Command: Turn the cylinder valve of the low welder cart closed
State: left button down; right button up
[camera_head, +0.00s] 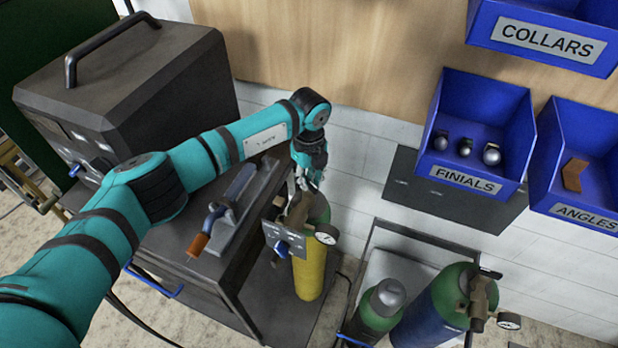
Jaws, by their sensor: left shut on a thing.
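My left arm reaches in from the left, and its gripper (304,187) points down at the top of a yellow cylinder with a green shoulder (310,273). The gripper is shut on the cylinder valve (297,212), at the top of its brass-coloured body; the fingers hide the part they grip. The cylinder stands on the dark welder cart (222,262). My right gripper is not in view.
A second cart at lower right holds a green cylinder (378,309) and a blue-green one (437,308). Blue bins (475,130) hang on the wall.

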pick_arm(q)
jog(key=shift+f+m+b, duration=0.2)
jog(key=shift+m+b, duration=0.5)
jog(key=shift+b, duration=0.35)
jog(key=m+b, duration=1.1)
jog(key=b, duration=0.2)
jog(key=shift+m, duration=0.3)
jog(key=shift+m+b, duration=0.65)
jog(key=shift+m, duration=0.15)
jog(key=m+b, duration=0.2)
jog(key=m, duration=0.2)
jog(key=shift+r+m, duration=0.15)
jog(key=shift+m, duration=0.15)
jog(key=m+b, duration=0.2)
jog(key=m, duration=0.2)
jog(key=shift+m, duration=0.3)
jog(key=m, duration=0.3)
jog(key=shift+r, duration=0.1)
jog(key=shift+m+b, duration=0.3)
jog(key=shift+m, duration=1.1)
